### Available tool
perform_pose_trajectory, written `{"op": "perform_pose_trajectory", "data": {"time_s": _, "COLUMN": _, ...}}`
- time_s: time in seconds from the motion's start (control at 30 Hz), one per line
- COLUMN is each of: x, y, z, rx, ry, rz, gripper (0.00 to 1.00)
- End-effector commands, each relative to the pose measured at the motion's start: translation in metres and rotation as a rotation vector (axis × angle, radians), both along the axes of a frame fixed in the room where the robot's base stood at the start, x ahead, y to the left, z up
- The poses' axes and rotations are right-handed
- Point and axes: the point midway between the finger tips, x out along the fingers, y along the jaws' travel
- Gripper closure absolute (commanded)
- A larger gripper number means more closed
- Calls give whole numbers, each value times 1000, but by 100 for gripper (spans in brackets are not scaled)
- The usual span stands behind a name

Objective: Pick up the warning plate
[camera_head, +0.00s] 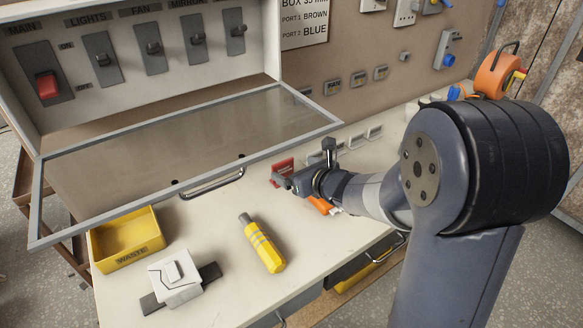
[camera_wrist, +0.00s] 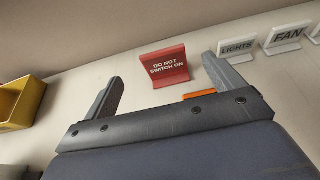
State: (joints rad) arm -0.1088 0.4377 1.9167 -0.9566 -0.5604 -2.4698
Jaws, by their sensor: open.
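The warning plate (camera_wrist: 165,67) is a red plate with white "DO NOT SWITCH ON" lettering, standing on the pale worktop. In the wrist view it lies ahead of my gripper (camera_wrist: 163,82), between the lines of its two spread fingers. The fingers are open and empty, and I see no contact with the plate. In the head view the warning plate (camera_head: 283,170) is near the worktop's middle, just beyond the tip of my gripper (camera_head: 284,184), which partly covers its lower edge.
White label stands, LIGHTS (camera_wrist: 237,48) and FAN (camera_wrist: 287,37), stand right of the plate. An orange item (camera_head: 320,206) lies under my arm. A yellow waste bin (camera_head: 126,240), yellow-handled tool (camera_head: 263,245) and white device (camera_head: 175,278) are on the worktop. A framed glass panel (camera_head: 190,150) hangs open behind.

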Motion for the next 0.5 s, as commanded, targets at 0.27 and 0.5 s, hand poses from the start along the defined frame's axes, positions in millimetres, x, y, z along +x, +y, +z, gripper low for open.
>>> {"op": "perform_pose_trajectory", "data": {"time_s": 0.27, "x": 29, "y": 19, "z": -15, "rx": 1, "ry": 4, "rz": -2, "gripper": 11}}
{"op": "perform_pose_trajectory", "data": {"time_s": 0.5, "x": 39, "y": 25, "z": -19, "rx": 3, "ry": 4, "rz": -4, "gripper": 11}}
